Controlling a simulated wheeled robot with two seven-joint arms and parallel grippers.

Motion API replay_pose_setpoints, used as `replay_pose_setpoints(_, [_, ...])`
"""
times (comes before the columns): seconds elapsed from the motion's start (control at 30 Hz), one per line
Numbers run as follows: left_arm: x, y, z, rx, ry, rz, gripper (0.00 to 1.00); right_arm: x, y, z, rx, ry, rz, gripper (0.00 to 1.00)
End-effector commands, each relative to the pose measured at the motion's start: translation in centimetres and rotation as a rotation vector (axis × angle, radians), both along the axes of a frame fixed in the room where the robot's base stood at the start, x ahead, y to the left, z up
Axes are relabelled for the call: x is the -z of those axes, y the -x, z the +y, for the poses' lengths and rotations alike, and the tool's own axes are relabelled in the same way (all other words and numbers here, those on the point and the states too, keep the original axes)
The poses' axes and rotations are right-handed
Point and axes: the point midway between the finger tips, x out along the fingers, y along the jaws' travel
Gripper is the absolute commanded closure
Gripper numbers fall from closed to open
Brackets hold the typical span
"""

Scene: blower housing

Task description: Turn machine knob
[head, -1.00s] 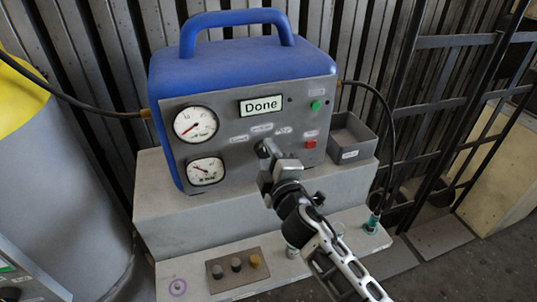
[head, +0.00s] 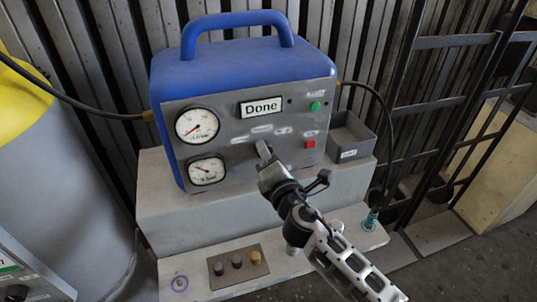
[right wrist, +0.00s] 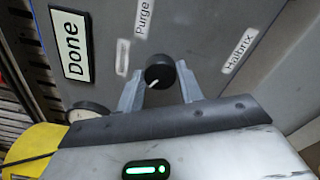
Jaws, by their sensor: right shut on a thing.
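The machine (head: 235,95) is a grey-fronted box with a blue shell and handle, upright on a grey stepped stand. Its black round knob (right wrist: 160,69) with a white pointer line shows in the right wrist view; my gripper hides it in the head view. My right gripper (head: 265,152) reaches the lower middle of the front panel. In the right wrist view the fingers of the right gripper (right wrist: 161,78) lie on both sides of the knob, shut on it. The display (head: 261,107) reads "Done". My left gripper is not in view.
Two round gauges (head: 198,125) sit left on the panel; green and red buttons (head: 310,143) sit right. An open grey bin (head: 352,135) stands beside the machine. A small button box (head: 237,265) lies on the lower step. Hoses run from both sides.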

Motion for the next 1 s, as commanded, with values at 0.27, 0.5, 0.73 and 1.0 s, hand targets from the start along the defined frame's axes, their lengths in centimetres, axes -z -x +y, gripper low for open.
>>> replay_pose_setpoints(0.27, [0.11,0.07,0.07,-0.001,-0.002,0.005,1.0,-0.09,-0.07,-0.05,0.002,0.042,-0.015,0.86])
replay_pose_setpoints(0.5, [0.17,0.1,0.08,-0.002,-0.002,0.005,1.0,-0.08,-0.07,-0.04,0.001,0.044,-0.016,0.86])
replay_pose_setpoints(0.73, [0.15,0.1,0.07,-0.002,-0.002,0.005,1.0,-0.08,-0.06,-0.04,0.001,0.043,-0.016,0.42])
replay_pose_setpoints(1.0, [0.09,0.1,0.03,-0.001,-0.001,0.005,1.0,-0.03,0.07,-0.05,0.001,0.041,-0.014,0.42])
